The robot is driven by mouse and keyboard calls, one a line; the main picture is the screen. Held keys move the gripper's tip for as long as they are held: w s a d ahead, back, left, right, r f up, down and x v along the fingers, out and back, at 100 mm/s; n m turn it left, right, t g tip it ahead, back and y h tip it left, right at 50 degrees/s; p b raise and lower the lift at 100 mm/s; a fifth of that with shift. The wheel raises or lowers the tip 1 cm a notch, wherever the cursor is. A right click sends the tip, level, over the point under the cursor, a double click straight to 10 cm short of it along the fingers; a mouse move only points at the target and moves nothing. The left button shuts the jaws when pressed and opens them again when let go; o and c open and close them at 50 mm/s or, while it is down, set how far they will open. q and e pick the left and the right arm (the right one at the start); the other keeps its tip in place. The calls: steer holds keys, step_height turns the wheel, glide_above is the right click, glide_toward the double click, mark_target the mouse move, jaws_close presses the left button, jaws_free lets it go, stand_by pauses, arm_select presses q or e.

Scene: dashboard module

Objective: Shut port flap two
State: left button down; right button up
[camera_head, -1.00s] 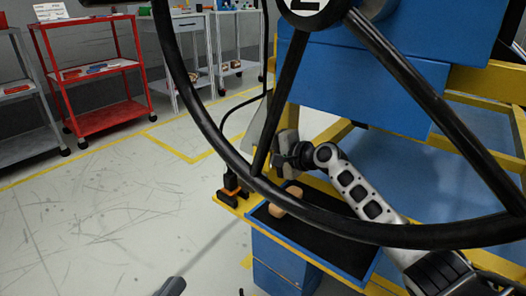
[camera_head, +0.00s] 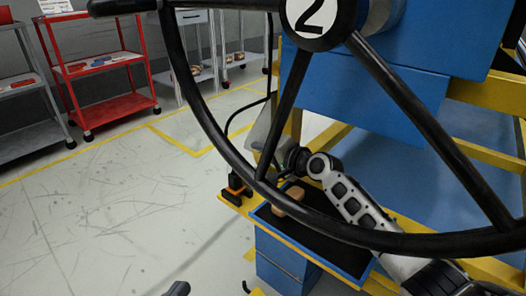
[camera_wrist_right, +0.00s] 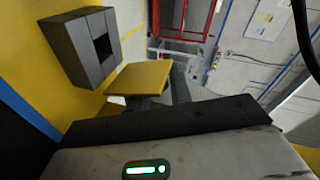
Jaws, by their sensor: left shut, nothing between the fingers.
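In the right wrist view a grey block with a dark square opening (camera_wrist_right: 78,50) is fixed to a yellow surface. A flat yellow plate (camera_wrist_right: 140,78) sticks out beside it; it looks like an open flap, but no number shows on it. My right gripper (camera_wrist_right: 165,98) is close to this plate, its fingers partly hidden behind it; contact and jaw opening are unclear. In the head view my right gripper (camera_head: 272,152) is partly behind the steering wheel. Only a dark tip of my left gripper (camera_head: 177,289) shows at the bottom edge, shut and empty, far from the port.
A black steering wheel (camera_head: 215,128) with a "2" hub crosses the head view in front of my right arm. A blue-rimmed tray (camera_head: 350,268) holds a tan block (camera_head: 287,203). A red cart (camera_head: 110,106) stands at back left. The floor at left is clear.

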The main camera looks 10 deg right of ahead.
arm_select(q)
steer(key=shift+r, duration=0.1)
